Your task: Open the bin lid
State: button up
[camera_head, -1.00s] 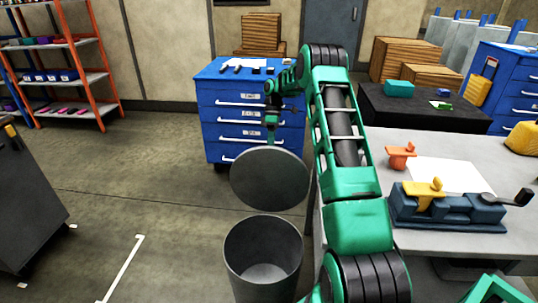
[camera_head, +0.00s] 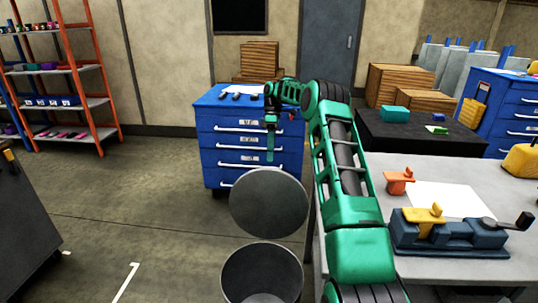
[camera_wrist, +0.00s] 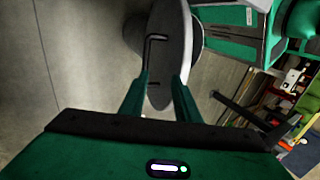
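The grey round bin (camera_head: 262,285) stands on the floor left of the table. Its lid (camera_head: 269,203) is open, standing up at the far side of the bin's rim with its face to the head camera. My gripper (camera_head: 270,157) is just above and beyond the lid's top edge, pointing down. In the wrist view my gripper (camera_wrist: 162,78) has its two green fingers apart, with the lid (camera_wrist: 170,60) beyond them and nothing visibly held. A dark handle (camera_wrist: 157,38) shows on the lid's back. Contact between fingers and lid cannot be told.
A blue drawer cabinet (camera_head: 215,135) stands behind the bin. The table (camera_head: 385,170) at the right carries a blue vise (camera_head: 450,232) and an orange part (camera_head: 399,181). A shelf rack (camera_head: 70,70) is far left. Floor left of the bin is clear.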

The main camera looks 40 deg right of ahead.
jog(key=shift+w+d+r, duration=0.15)
jog(key=shift+r, duration=0.2)
